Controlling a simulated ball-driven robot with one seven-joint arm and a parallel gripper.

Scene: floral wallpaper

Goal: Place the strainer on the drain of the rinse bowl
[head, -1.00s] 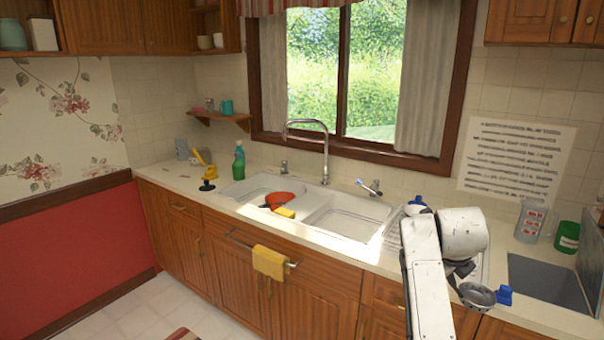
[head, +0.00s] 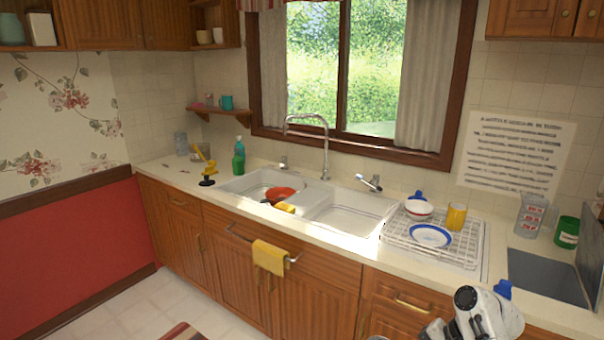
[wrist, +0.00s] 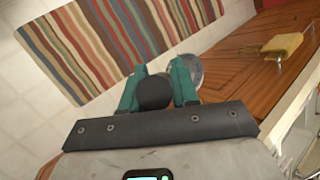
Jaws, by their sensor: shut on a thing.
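In the wrist view, the teal fingers of my gripper (wrist: 157,85) are closed around a dark round knob. A grey metal disc, which looks like the strainer (wrist: 188,68), shows partly behind the right finger, above the floor. In the head view, my arm is at the bottom right, and its fingers are mostly out of frame. The white double sink has a left basin (head: 240,186) holding a red-orange bowl (head: 280,192) and a yellow item. The right basin (head: 350,216) looks empty. I cannot tell which is the rinse bowl, and no drain is clear.
A dish rack (head: 460,252) with a bowl, a plate and a yellow cup stands right of the sink. The tap (head: 325,150) rises behind the basins. A green bottle (head: 239,158) and a yellow-handled plunger (head: 207,172) stand left. A yellow towel (head: 270,257) hangs in front.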

